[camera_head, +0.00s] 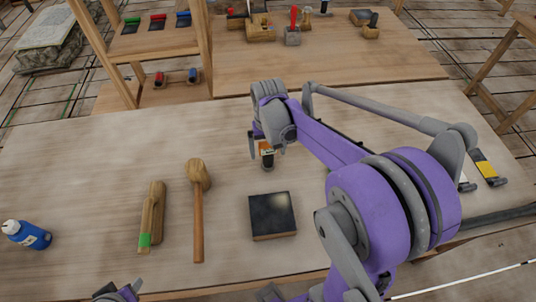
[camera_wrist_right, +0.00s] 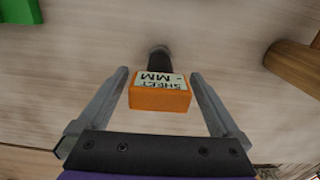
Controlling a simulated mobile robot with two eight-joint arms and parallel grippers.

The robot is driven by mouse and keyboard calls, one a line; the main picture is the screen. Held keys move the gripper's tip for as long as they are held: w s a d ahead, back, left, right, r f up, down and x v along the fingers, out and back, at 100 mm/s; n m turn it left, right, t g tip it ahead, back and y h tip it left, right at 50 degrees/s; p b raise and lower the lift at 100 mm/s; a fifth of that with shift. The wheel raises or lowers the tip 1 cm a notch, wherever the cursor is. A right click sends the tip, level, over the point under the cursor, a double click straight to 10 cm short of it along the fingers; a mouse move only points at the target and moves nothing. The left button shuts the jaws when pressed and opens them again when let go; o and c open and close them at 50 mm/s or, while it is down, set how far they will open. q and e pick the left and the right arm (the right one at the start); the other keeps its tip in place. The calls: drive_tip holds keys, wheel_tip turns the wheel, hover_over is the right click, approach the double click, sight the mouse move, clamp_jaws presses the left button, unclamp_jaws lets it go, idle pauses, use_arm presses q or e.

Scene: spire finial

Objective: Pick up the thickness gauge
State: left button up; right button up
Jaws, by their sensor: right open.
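The thickness gauge has an orange body with a pale "SHEET - MM" label and a dark round end. In the head view the gauge (camera_head: 267,149) is partly hidden by my right gripper (camera_head: 264,143), which is over it. In the right wrist view the gauge (camera_wrist_right: 160,99) lies between the two fingers of my right gripper (camera_wrist_right: 160,74). The fingers are open, with a gap on each side of the orange body. A small purple and grey part of my left arm (camera_head: 118,292) shows at the bottom edge; its finger state is unclear.
On the bench (camera_head: 100,150) are a wooden mallet (camera_head: 197,205), a green-ended wooden tool (camera_head: 151,215), a dark square block (camera_head: 272,215) and a blue bottle (camera_head: 27,235). A wooden rack (camera_head: 135,45) stands behind. Yellow-marked tools (camera_head: 486,168) lie at right.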

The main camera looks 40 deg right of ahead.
drive_tip(key=shift+f, duration=0.7)
drive_tip(key=c, duration=1.5)
drive_tip(key=shift+r, duration=0.15)
